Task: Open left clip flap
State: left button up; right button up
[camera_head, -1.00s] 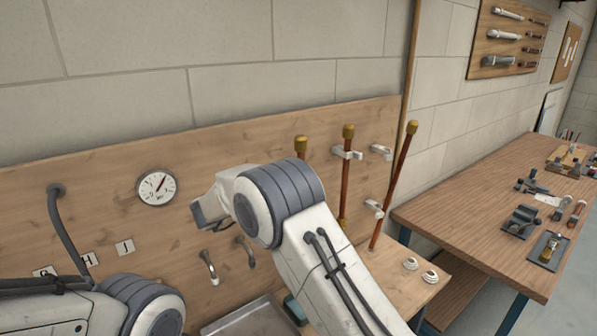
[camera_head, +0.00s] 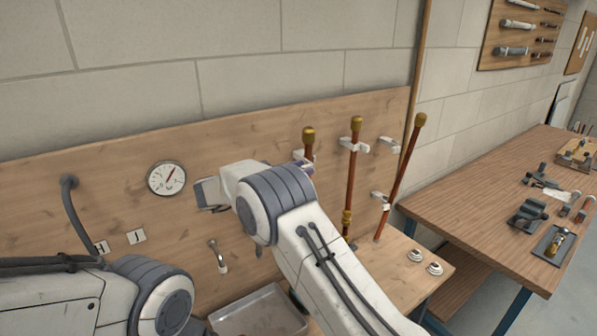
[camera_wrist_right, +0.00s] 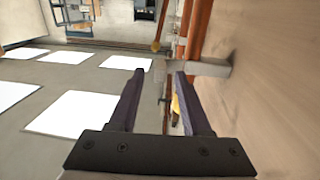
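My right gripper (camera_wrist_right: 159,74) is open, with two dark fingers apart in the right wrist view. In the wrist view a pale clip (camera_wrist_right: 208,67) on the board lies just beyond the right finger. A brass-coloured part (camera_wrist_right: 177,108) shows between the fingers. My left gripper is out of view.
A middle pipe (camera_head: 352,180) stands in a clip (camera_head: 354,145). A leaning pipe (camera_head: 402,175) is near two more clips (camera_head: 388,142). A gauge (camera_head: 167,178) hangs left on the board. A metal tray (camera_head: 262,316) and a wooden workbench (camera_head: 470,210) are nearby.

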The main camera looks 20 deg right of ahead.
jog(key=shift+f, duration=0.15)
jog(key=b+v, duration=0.4)
jog(key=v, duration=0.6)
jog(key=shift+a, duration=0.25)
jog(key=shift+s+d, duration=0.1)
